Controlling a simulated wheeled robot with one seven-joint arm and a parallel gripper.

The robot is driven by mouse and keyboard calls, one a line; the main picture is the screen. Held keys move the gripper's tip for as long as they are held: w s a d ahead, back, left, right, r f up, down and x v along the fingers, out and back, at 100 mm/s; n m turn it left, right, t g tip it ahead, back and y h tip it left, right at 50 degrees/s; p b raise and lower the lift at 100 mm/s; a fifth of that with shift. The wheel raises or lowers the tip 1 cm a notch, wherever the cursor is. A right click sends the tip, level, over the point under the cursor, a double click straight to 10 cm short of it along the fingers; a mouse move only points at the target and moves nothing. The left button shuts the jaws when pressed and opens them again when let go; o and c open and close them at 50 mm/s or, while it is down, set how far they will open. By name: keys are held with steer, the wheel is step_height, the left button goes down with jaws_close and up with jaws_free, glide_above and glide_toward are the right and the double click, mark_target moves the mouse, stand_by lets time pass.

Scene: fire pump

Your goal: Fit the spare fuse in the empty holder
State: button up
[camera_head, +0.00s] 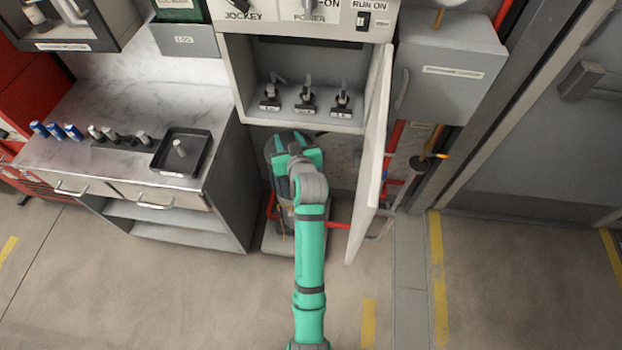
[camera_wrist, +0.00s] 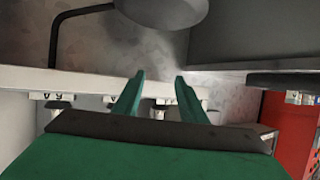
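Three black holders with grey upright parts, a left (camera_head: 270,98), a middle (camera_head: 305,100) and a right one (camera_head: 341,100), stand in a row inside the open cabinet (camera_head: 240,75). I cannot tell which holder is empty. In the wrist view my gripper (camera_wrist: 159,78) has its two green fingers apart with nothing between them. In the head view my arm's end is in front of and below the cabinet opening, and the fingers are hidden there.
The cabinet door (camera_head: 371,160) stands open to the right of my arm. The marble counter (camera_head: 100,100) at left holds blue cylinders (camera_head: 55,130) and several grey and dark ones (camera_head: 118,137). A grey box (camera_head: 445,80) hangs at right. The front floor is clear.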

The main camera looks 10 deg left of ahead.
steer(key=s+d+f+m+h, duration=0.1)
steer(key=s+d+f, duration=0.1)
steer(key=f, duration=0.4)
steer(key=s+d+f+m+t+h, duration=0.1)
steer(key=s+d+f+m+h, duration=0.1)
steer(key=d+f, duration=0.3)
steer(key=shift+s+d+f+h, duration=0.25)
steer(key=shift+s+f, duration=0.2)
steer(key=shift+f, duration=0.65)
steer(key=s+d+f, duration=0.1)
steer(key=s+d, duration=0.1)
steer(key=s, duration=0.9)
steer(key=s+d, duration=0.2)
steer(key=s, duration=0.8)
steer(key=s+r+t, duration=0.1)
steer(key=s+r, duration=0.5)
steer(key=s, duration=0.4)
steer(key=s+d+r+m+t+h, duration=0.1)
steer(key=s+r, duration=0.6)
steer(key=s, duration=0.4)
steer(key=shift+s+d+r, duration=0.15)
steer(key=shift+r, duration=0.05)
steer(key=shift+h, duration=0.25)
